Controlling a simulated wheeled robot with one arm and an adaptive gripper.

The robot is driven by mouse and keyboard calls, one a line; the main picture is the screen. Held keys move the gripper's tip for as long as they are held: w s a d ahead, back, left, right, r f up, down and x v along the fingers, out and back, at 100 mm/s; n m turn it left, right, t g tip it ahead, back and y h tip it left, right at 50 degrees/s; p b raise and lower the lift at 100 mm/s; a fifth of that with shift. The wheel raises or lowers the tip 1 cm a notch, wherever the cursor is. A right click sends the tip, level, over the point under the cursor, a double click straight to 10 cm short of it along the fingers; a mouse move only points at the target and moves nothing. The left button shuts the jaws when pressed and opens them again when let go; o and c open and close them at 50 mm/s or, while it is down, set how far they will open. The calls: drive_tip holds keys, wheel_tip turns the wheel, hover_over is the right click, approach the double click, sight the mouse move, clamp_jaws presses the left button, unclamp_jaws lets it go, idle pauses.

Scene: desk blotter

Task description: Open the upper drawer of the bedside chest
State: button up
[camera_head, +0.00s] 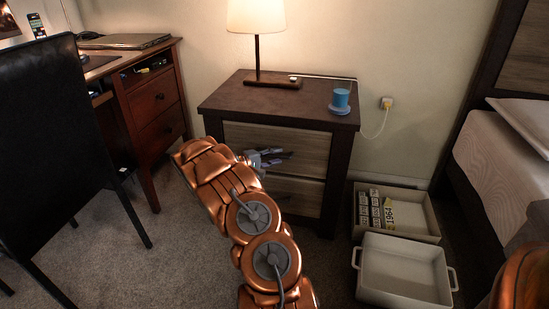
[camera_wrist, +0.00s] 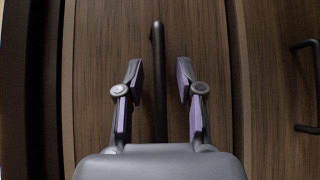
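The bedside chest (camera_head: 334,170) is dark brown with wood-grain drawer fronts. Its upper drawer (camera_head: 308,149) looks shut. My gripper (camera_head: 270,157) is in front of this drawer, and my arm hides part of the chest's left side. In the wrist view my gripper (camera_wrist: 159,78) is open, one finger on each side of the dark bar handle (camera_wrist: 158,45) of the upper drawer. Gaps show between the handle and both fingers. How deep the fingers reach around the bar is hard to tell. The lower drawer's handle (camera_wrist: 302,87) shows at the right edge of the wrist view.
A lamp (camera_head: 256,35) and a blue cup (camera_head: 340,99) stand on the chest. A crate (camera_head: 433,222) with items and an empty white tray (camera_head: 404,270) sit on the floor to its right. A black chair (camera_head: 50,140) and a desk (camera_head: 155,105) are at left, a bed (camera_head: 490,170) at right.

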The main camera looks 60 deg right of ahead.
clamp_jaws()
idle(0.6)
